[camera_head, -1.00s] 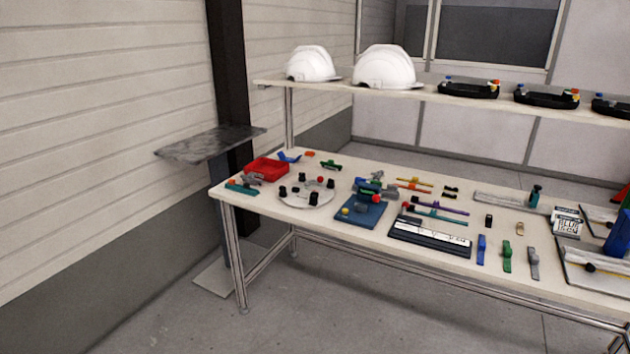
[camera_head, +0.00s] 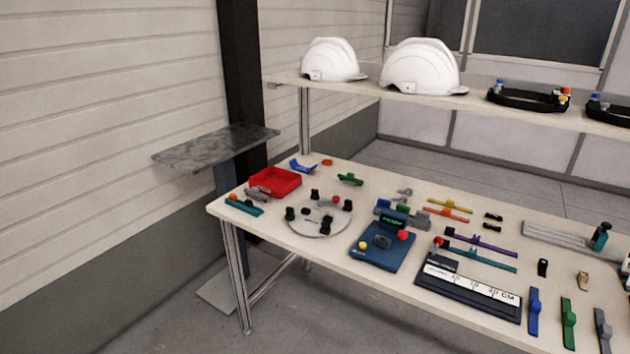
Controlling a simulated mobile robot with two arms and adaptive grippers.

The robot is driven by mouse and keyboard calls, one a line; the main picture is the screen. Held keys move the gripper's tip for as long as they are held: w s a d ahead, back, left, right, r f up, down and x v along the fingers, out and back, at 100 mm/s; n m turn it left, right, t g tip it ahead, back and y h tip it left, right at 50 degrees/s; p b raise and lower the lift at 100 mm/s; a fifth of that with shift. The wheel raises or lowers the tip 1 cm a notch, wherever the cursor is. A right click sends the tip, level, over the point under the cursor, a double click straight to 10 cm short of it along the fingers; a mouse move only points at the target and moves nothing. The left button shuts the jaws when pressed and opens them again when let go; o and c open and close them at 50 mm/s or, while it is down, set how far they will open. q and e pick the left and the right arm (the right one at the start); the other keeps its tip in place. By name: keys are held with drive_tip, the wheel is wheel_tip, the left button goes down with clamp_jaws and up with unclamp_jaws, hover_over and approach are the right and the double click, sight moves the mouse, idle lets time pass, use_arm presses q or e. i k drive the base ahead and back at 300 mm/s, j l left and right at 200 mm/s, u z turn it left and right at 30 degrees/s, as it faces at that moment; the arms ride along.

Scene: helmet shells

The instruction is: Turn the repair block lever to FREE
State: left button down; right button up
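A blue device (camera_head: 374,256) stands on the workbench, with a dark upright part, a red ball knob and a small yellow knob. It may be the repair block; I cannot read its markings or tell the lever's position. Right of it lies a dark block with a white scale strip (camera_head: 470,284) and a small red knob at its far left corner. Neither of my grippers is in view.
The workbench (camera_head: 290,252) also holds a red tray (camera_head: 274,181), a round grey plate with black posts (camera_head: 320,216) and several coloured straps and clips. White helmets (camera_head: 423,68) stand on the shelf above. A grey side plate (camera_head: 215,149) juts out at left. Floor is free in front.

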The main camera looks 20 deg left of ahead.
sight(336, 200)
drive_tip(key=i+u, duration=0.45)
drive_tip(key=i, duration=1.05)
